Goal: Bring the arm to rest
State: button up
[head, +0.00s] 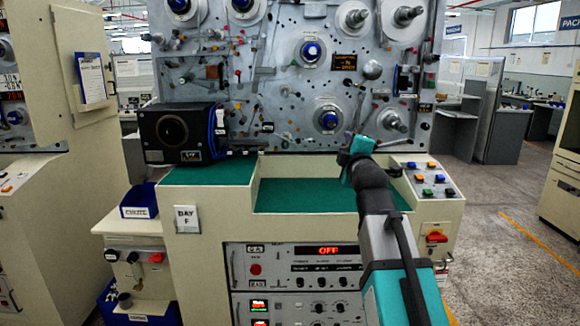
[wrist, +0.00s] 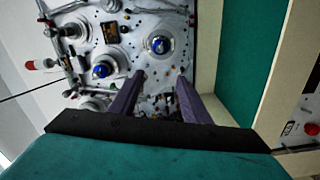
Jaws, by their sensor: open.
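My arm reaches up from the bottom right of the head view, grey and teal with a black wrist. Its end, my gripper (head: 352,140), is in front of the lower part of the spindle panel (head: 280,90), above the green recessed tray (head: 300,195). The fingers are hard to make out there. In the wrist view my gripper (wrist: 160,78) shows two purple fingers spread apart with nothing between them. Beyond the fingertips are the panel face and blue-centred spindles (wrist: 158,45), (wrist: 102,71).
A black box (head: 182,133) stands on the left of the bench. A button console (head: 428,182) is right of my wrist. A control unit with a red OFF display (head: 328,250) sits below the tray. A cream cabinet (head: 70,130) stands left; open floor (head: 510,240) lies right.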

jog(key=w+f+g+p, duration=0.1)
jog(key=w+f+g, duration=0.1)
jog(key=f, duration=1.2)
jog(key=w+f+g, duration=0.2)
jog(key=f, duration=1.1)
jog(key=s+f+m+g+p, duration=0.1)
jog(key=s+f+g, duration=0.3)
jog(key=f, duration=1.1)
jog(key=s+f+m+g, duration=0.15)
jog(key=s+f, duration=0.45)
jog(key=f, duration=0.8)
jog(key=s+f+m+g, duration=0.3)
jog(key=s+f+g, duration=0.4)
jog(key=s+f, duration=1.5)
jog(key=s+f+m+g, duration=0.2)
jog(key=s+m, duration=0.3)
jog(key=s, duration=0.7)
jog(key=s+f+m+g+p, duration=0.1)
jog(key=s+m+g, duration=0.4)
jog(key=s, duration=0.6)
jog(key=shift+s+d+f, duration=0.35)
jog(key=shift+f, duration=0.35)
